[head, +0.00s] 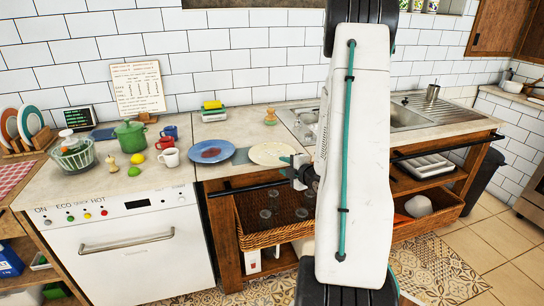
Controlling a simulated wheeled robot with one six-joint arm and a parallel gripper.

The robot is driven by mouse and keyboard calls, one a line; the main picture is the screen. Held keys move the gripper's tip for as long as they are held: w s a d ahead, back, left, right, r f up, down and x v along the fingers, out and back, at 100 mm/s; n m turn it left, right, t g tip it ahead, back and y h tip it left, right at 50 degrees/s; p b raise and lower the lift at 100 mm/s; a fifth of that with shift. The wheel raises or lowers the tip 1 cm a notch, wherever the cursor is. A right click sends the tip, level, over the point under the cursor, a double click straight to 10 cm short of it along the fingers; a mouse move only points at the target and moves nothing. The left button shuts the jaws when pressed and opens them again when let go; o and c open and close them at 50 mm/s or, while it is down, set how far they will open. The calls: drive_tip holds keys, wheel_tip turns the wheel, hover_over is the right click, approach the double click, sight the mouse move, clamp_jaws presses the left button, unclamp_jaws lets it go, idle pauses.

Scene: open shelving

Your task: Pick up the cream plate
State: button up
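The cream plate (268,153) lies flat on the counter, left of the sink and just right of a blue-grey plate (240,157). My gripper (290,168) is at the cream plate's right front edge, overlapping it in the head view.
A sink (390,116) is behind my arm. A wicker basket (273,218) with glasses sits below the counter.

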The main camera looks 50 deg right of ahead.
sight(277, 163)
drive_tip(key=x, duration=0.4)
drive_tip(key=shift+w+a+f, duration=0.1)
drive_tip(key=shift+w+f, duration=0.05)
drive_tip(key=shift+w, duration=0.05)
clamp_jaws()
